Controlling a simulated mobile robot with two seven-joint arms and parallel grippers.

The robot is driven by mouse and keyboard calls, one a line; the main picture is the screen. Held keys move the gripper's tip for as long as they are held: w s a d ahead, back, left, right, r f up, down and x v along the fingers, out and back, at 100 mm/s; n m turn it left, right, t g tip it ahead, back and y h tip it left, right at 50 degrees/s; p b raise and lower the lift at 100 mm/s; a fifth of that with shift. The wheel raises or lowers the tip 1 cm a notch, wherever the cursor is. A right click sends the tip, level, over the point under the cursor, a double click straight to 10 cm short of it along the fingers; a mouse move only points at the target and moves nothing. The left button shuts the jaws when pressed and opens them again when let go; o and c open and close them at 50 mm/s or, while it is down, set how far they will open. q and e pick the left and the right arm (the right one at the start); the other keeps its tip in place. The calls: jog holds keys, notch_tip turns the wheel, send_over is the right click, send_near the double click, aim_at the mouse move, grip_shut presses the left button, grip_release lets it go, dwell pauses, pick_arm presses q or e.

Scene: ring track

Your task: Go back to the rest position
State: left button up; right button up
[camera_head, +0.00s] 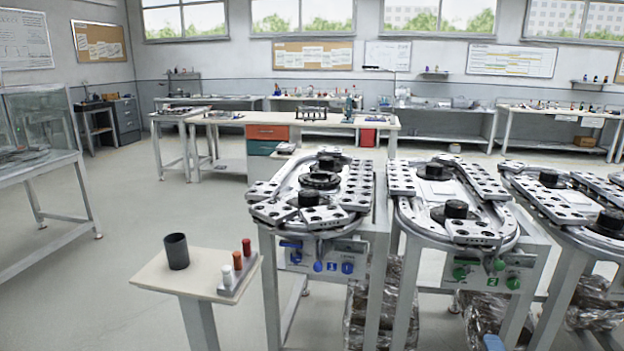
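Neither of my grippers shows clearly in the head view. A small blue piece (493,342) at the bottom edge, right of the middle, is cut off, and I cannot tell what it is. The first ring track (318,190) stands right of the middle on a station marked 1. The second ring track (450,200) stands to its right on a station marked 2. A third ring track (580,197) is partly cut off at the right edge. Grey plates with holes lie along the tracks, with black round hubs inside.
A small side table (205,262) at the front left holds a dark cup (176,251) and a rack (239,279) with one white and two orange-red pegs. A glass-cased bench (37,155) stands at the far left. The floor (110,270) between them is clear.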

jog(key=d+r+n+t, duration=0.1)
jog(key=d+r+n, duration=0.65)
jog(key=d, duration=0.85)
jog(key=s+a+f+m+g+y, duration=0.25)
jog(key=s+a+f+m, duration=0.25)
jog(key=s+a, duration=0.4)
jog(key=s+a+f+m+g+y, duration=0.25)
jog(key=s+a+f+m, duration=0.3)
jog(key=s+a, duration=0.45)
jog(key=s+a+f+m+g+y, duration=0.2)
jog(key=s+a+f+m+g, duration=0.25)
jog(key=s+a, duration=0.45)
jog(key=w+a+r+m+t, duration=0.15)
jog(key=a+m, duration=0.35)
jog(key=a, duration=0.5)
pick_arm(q)
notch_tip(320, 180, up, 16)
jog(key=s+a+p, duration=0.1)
jog(key=p, duration=2.3)
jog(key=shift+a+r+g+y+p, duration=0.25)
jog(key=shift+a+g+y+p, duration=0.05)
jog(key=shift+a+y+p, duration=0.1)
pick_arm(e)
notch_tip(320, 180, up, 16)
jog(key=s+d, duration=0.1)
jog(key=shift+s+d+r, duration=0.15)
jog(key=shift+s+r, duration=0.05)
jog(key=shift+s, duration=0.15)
